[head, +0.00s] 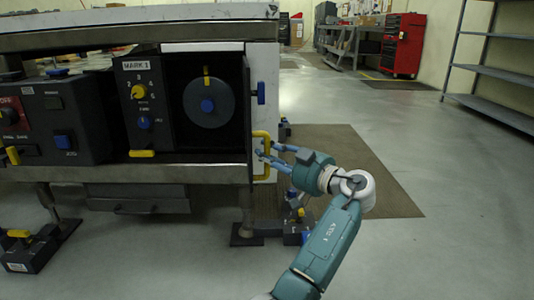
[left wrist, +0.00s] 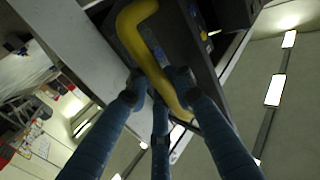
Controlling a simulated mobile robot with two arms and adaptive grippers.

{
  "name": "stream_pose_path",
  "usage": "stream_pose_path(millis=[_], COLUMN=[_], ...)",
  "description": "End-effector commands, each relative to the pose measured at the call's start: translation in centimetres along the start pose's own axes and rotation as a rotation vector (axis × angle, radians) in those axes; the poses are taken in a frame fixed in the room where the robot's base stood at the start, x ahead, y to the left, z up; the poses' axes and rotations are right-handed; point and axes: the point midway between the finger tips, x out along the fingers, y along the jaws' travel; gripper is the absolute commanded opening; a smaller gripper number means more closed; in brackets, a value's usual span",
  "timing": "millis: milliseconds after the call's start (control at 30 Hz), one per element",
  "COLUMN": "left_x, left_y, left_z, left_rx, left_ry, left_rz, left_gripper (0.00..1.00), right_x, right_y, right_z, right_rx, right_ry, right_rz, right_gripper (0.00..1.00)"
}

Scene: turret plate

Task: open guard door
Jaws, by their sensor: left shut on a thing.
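The guard door (head: 248,125) is a dark panel at the right side of the machine's opening. It shows nearly edge-on in the head view, and the interior to its left is exposed. Its yellow bar handle (head: 266,137) sticks out on the right side. My left gripper (head: 264,155) is at the lower part of this handle, with its blue fingers shut on it. In the left wrist view the fingers (left wrist: 160,85) close around the curved yellow handle (left wrist: 138,42) against the dark panel. My right gripper is not in view.
Inside the opening are a MARK 1 box (head: 143,108) with knobs and a round grey disc (head: 209,103) with a blue centre. A control box (head: 55,118) stands at the left. Blue-and-yellow foot parts (head: 297,222) sit on the floor below.

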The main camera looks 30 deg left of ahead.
Motion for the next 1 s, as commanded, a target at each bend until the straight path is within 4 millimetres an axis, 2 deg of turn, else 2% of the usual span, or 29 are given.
stream_pose_path(millis=[67, 100, 167, 433, 533, 800, 1000], left_x=[-0.2, -0.2, -0.2, -0.1, -0.7, -5.1, -7.4], left_y=[0.0, 0.0, 0.1, 0.0, 0.1, 0.1, 0.1], left_z=[0.2, 0.3, 0.2, 0.1, 0.1, 0.1, 0.2], left_rx=[0.004, 0.003, 0.003, 0.001, 0.001, 0.002, 0.002], left_ry=[-0.005, -0.005, -0.005, -0.002, -0.002, -0.003, -0.004], left_rz=[0.001, 0.001, 0.002, 0.001, 0.003, 0.005, 0.003], left_gripper=[0.00, 0.27, 0.39, 0.39, 0.39, 0.39, 0.39], right_x=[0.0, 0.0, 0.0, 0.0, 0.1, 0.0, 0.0], right_y=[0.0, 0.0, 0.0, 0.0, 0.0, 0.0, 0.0], right_z=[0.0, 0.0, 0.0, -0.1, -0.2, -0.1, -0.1], right_rx=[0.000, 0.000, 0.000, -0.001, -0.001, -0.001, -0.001], right_ry=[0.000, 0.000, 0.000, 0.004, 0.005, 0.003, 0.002], right_rz=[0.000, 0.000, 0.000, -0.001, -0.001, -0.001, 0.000], right_gripper=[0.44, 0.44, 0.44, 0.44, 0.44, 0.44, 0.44])
